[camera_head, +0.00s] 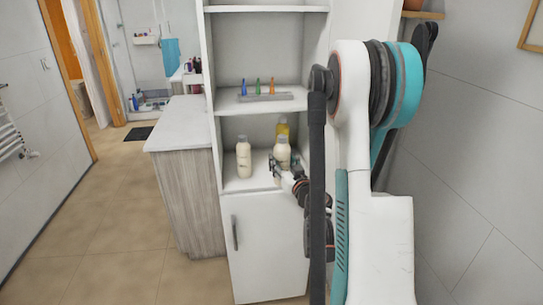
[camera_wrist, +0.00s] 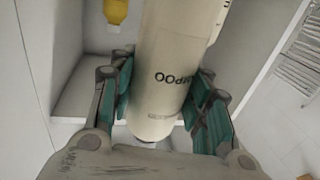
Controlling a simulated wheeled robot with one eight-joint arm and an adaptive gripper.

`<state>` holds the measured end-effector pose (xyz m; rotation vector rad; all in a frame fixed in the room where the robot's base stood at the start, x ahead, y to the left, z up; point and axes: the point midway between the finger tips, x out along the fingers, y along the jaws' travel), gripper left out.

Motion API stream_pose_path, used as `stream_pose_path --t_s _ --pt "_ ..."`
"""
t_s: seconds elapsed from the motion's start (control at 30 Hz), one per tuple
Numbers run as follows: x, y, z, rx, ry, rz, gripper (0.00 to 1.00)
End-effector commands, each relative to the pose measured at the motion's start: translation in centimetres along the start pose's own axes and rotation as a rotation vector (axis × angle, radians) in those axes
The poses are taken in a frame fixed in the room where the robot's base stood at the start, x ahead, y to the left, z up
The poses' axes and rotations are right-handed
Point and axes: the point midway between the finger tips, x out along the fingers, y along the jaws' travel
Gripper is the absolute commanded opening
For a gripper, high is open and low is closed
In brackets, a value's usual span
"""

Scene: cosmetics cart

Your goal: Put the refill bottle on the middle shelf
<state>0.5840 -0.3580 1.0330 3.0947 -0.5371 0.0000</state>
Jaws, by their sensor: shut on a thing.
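My gripper (camera_head: 276,170) reaches into the lower open compartment of the white shelf unit. It is shut on a cream bottle (camera_head: 282,153), with the fingers on both sides of its body. In the wrist view the held bottle (camera_wrist: 178,60) fills the middle, with dark lettering ending in "POO" upside down, between the teal fingers of my gripper (camera_wrist: 163,84). Another cream bottle (camera_head: 244,158) stands to its left, and a yellow bottle (camera_head: 283,128) stands behind. No label legibly says refill. The middle shelf (camera_head: 236,107) is above them.
A grey rack (camera_head: 265,97) with three small coloured tubes takes up part of the middle shelf; bare board shows in front and to the left. The shelf's side walls are close to the bottles. A cabinet (camera_head: 185,124) stands to the left.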

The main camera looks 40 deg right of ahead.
Motion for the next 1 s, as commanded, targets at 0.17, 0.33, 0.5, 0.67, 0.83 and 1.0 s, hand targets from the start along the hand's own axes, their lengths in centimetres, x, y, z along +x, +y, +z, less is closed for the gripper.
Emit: stream_pose_path --t_s 0.17,0.33,0.5,0.67,0.83,1.0 --pt "3.2 0.7 -0.6 0.000 0.000 0.000 0.11" --pt "6.5 1.3 0.0 0.001 0.000 0.000 0.11" --pt "10.3 2.1 0.2 0.000 0.000 -0.001 0.11" --pt "13.8 2.9 0.2 0.001 0.000 0.000 0.11" --pt "15.8 3.3 1.4 0.000 0.000 0.001 0.11" --pt "15.8 3.3 3.0 0.001 0.000 0.001 0.11"
